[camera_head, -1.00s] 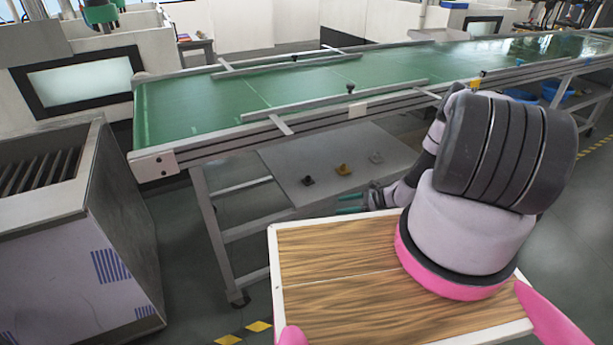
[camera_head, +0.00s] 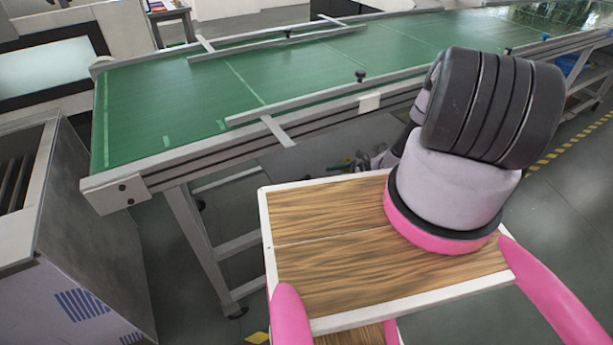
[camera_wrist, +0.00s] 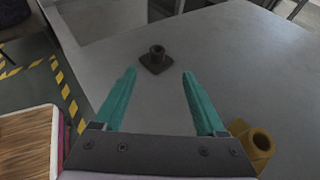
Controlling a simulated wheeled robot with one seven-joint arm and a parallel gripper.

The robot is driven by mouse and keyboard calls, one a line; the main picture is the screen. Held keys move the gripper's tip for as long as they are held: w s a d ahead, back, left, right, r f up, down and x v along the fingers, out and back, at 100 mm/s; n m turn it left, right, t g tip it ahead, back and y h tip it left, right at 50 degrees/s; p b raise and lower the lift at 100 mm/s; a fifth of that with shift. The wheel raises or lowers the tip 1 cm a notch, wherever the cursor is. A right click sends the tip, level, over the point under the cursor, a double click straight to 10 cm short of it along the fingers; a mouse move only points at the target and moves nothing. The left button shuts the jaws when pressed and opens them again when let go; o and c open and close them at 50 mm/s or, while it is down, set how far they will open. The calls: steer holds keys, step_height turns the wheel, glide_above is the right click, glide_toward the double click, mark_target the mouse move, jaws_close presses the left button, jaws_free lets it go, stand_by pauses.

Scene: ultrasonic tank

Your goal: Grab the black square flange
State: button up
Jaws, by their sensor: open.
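The black square flange (camera_wrist: 156,62), a dark square plate with a short round collar, lies on a grey surface in the wrist view. My gripper (camera_wrist: 160,75) is open and empty, its two teal fingers pointing toward the flange. The flange shows just beyond and between the fingertips; I cannot tell the height gap. In the head view my gripper (camera_head: 341,165) shows only in part below the conveyor edge, and the flange is hidden there.
A yellow flange (camera_wrist: 258,142) lies close beside the right finger. A metal-sided tank (camera_head: 75,250) stands at the left. The grey surface around the black flange is mostly clear.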

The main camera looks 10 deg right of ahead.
mark_target(308, 176)
steer(key=x, duration=1)
steer(key=shift+s+a+r, duration=0.2)
steer(key=shift+a+r, duration=0.05)
steer(key=shift+r, duration=0.1)
steer(key=shift+c, duration=0.3)
jaws_close()
